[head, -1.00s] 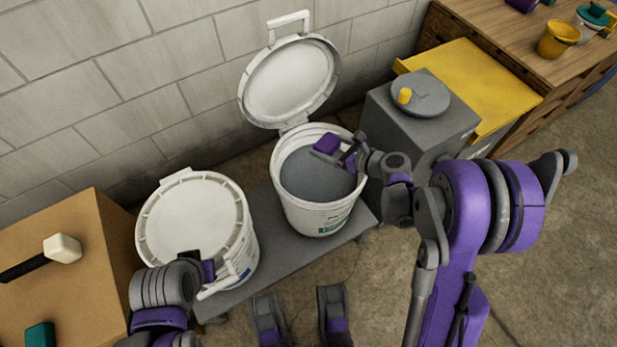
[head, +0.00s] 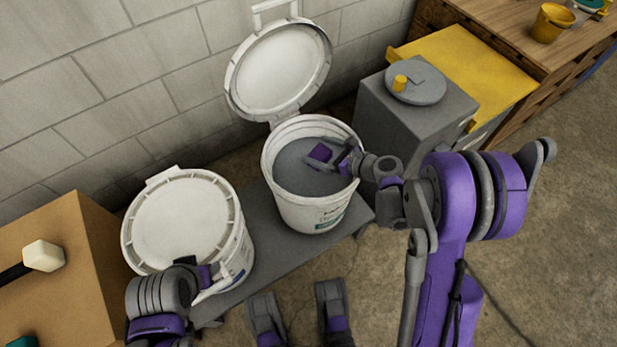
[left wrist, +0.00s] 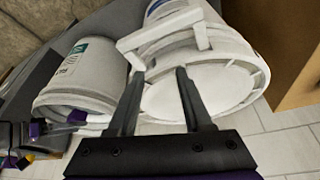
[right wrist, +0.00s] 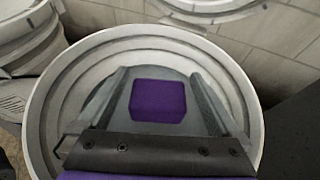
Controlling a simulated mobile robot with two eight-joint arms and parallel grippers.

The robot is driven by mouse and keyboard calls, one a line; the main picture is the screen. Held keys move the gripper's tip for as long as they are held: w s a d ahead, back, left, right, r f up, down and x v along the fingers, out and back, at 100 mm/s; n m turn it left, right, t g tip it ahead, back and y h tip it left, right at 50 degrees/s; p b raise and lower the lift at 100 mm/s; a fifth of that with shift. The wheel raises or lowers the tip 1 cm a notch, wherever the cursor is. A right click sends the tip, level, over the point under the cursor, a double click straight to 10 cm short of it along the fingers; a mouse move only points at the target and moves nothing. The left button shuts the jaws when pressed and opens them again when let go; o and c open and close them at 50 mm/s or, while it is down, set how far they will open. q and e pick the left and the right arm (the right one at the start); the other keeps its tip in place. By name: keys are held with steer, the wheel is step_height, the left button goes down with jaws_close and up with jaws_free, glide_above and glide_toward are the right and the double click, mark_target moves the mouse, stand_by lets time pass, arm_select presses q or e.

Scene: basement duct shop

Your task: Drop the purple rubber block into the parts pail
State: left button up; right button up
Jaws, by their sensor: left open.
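The purple rubber block (head: 320,153) is inside the open white pail (head: 312,213), over its grey interior. In the right wrist view the block (right wrist: 158,101) sits between the fingers, with a gap on each side. I cannot tell whether it rests on the bottom. My right gripper (head: 340,158) is open and reaches into the pail from the right. The pail's lid (head: 280,75) stands raised behind it. My left gripper (left wrist: 158,72) is open and empty beside the white handle (left wrist: 160,36) on the lidded pail (head: 185,220).
Both pails stand on a low grey bench (head: 262,225). A brown box (head: 85,240) with a white-headed mallet (head: 42,256) is at left. A grey cabinet (head: 405,125) and yellow surface (head: 465,65) are at right. A block wall runs behind.

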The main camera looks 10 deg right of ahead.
arm_select(q)
steer(key=shift+w+p+v, duration=0.25)
steer(key=shift+p+v, duration=0.65)
steer(key=shift+v, duration=0.15)
arm_select(e)
steer(key=v, duration=1.1)
arm_select(q)
steer(key=shift+r, duration=0.1)
arm_select(e)
steer(key=shift+a, duration=0.15)
steer(key=s+a+r+n+g+h, duration=0.2)
steer(key=s+a+n+g+h, duration=0.3)
steer(key=s+n, duration=0.7)
steer(key=s+d+r+n+g+h, duration=0.1)
steer(key=s+r+n+h, duration=0.15)
steer(key=s+n, duration=0.95)
arm_select(q)
step_height(320, 180, up, 23)
steer(key=w+t+p, duration=0.1)
steer(key=p, duration=1.9)
steer(key=shift+w, duration=0.3)
arm_select(e)
steer(key=w+r+n, duration=0.2)
steer(key=r, duration=0.9)
steer(key=w+r+n+t, duration=0.1)
steer(key=w+r+n, duration=0.1)
steer(key=r, duration=0.9)
steer(key=shift+w+d+h, duration=0.4)
steer(key=shift+w+h, duration=0.05)
steer(key=shift+w, duration=0.05)
